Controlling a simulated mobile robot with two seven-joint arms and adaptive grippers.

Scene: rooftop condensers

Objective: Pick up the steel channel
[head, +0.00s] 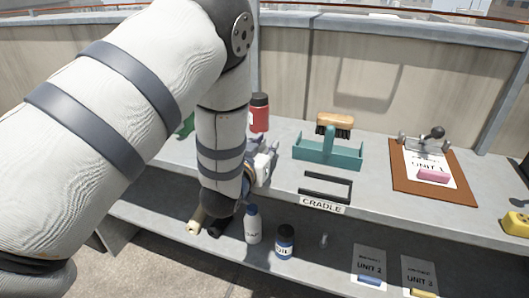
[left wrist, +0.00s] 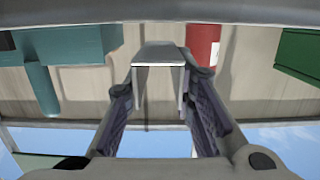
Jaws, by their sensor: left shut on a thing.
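The steel channel (left wrist: 160,52) is a grey, U-shaped piece in the left wrist view, seen end-on between my fingers. My left gripper (left wrist: 161,88) is shut on it, with one finger pad against each side. In the head view my left gripper (head: 262,162) shows only in part beside my arm, over the upper shelf, left of the teal tote. My arm hides most of it there, and I cannot clearly make out the channel in that view. I cannot tell whether the channel still touches the shelf. My right gripper is in neither view.
A teal tote (head: 343,155) with a brush stands right of my gripper; a red bottle (head: 259,115) stands behind it. A black cradle frame (head: 328,184) lies in front. A clipboard (head: 408,178) lies at right. Bottles and cards occupy the lower shelf (head: 315,265).

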